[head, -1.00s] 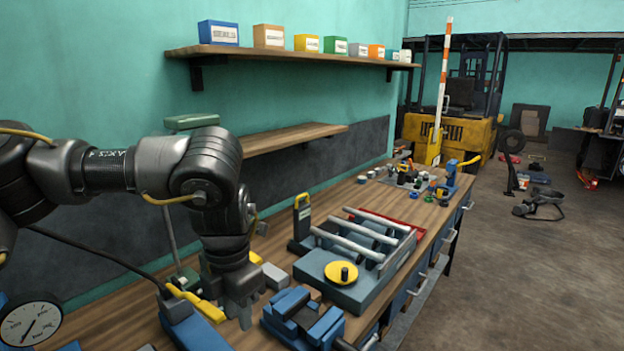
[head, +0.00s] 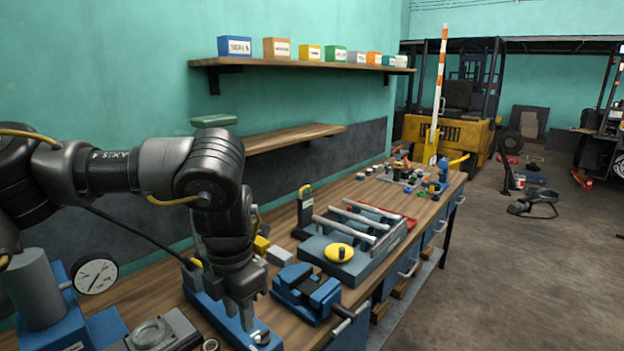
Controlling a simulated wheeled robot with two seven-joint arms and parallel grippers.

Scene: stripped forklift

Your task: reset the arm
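My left arm comes in from the left in the head view and bends down at the elbow. My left gripper (head: 246,312) points down over the wooden workbench (head: 165,270), in front of a blue tool with a long lever. Its fingers are dark and small here, and I cannot tell whether they are open or shut. Nothing is clearly seen held in it. My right gripper is not in view.
A dial gauge (head: 96,274) stands at left. Open floor (head: 500,270) lies right; a yellow forklift (head: 455,130) stands behind.

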